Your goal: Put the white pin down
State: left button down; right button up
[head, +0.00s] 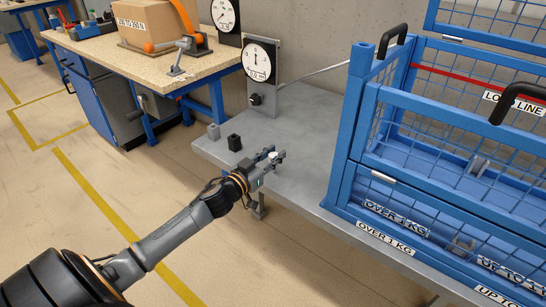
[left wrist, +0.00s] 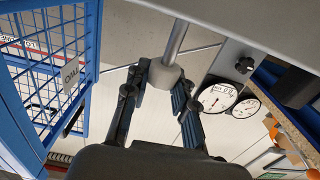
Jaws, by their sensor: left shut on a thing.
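The white pin (head: 273,155) shows as a small pale top between the fingers of my left gripper (head: 277,158), over the near edge of the grey table. My left gripper is shut on it. In the left wrist view, which looks upside down, the pin (left wrist: 165,73) has a wide pale head between the two fingers of my left gripper (left wrist: 160,84). A thinner shaft runs from the head toward the grey table surface. I cannot tell whether its end touches the table. My right gripper is not in view.
A dial gauge (head: 260,63) stands behind. A blue wire cage (head: 345,150) bounds the right. Bare tabletop lies between gauge and cage.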

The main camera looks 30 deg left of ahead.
pick_arm(q)
jog(key=c, duration=1.1)
grip_release()
jog(key=shift+f, duration=0.1)
